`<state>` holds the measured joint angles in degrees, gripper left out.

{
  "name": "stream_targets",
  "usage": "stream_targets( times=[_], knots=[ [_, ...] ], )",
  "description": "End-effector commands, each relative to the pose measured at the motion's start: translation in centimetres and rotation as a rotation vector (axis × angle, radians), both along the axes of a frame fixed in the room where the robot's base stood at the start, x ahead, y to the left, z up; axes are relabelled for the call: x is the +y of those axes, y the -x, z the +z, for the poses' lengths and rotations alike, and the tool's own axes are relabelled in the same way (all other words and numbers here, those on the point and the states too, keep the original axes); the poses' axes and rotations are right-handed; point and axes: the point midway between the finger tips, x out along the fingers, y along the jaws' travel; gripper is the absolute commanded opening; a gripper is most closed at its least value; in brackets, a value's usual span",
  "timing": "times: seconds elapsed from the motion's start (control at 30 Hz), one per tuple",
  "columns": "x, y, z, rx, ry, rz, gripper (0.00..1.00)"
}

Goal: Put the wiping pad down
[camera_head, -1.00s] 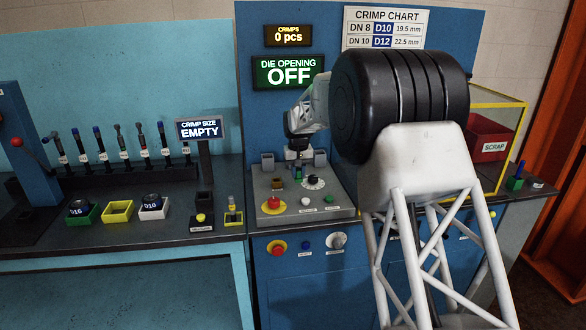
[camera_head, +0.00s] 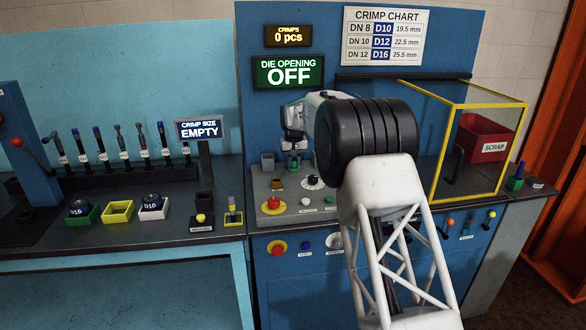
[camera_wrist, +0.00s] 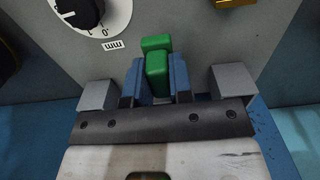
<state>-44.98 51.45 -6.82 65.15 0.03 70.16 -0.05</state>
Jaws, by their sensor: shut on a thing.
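The green wiping pad (camera_wrist: 157,73) is between the two blue fingers of my gripper (camera_wrist: 158,82) in the wrist view. My gripper is shut on it. In the head view my gripper (camera_head: 294,155) points down over the back of the grey control panel (camera_head: 262,206), with a bit of green below it. A grey block stands on each side of the fingers, on the left (camera_wrist: 97,94) and on the right (camera_wrist: 233,80) in the wrist view. I cannot tell whether the pad touches the panel.
A dial (camera_head: 313,182), a brass-coloured part (camera_head: 277,184) and a red button (camera_head: 273,203) sit close by on the panel. A yellow-framed clear case (camera_head: 466,104) with a red scrap bin (camera_head: 484,138) stands right. Trays and upright tools occupy the bench at left.

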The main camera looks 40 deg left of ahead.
Motion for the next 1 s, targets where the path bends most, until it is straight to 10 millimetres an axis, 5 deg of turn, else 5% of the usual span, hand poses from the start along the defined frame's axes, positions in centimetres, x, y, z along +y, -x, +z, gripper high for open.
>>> stream_targets(
  times=[0.73, 1.0],
  knots=[
    [1.4, -1.4, -0.3, 0.001, 0.001, 0.000, 0.00],
    [1.4, -1.4, -2.8, 0.002, 0.002, 0.000, 0.00]
  ],
)
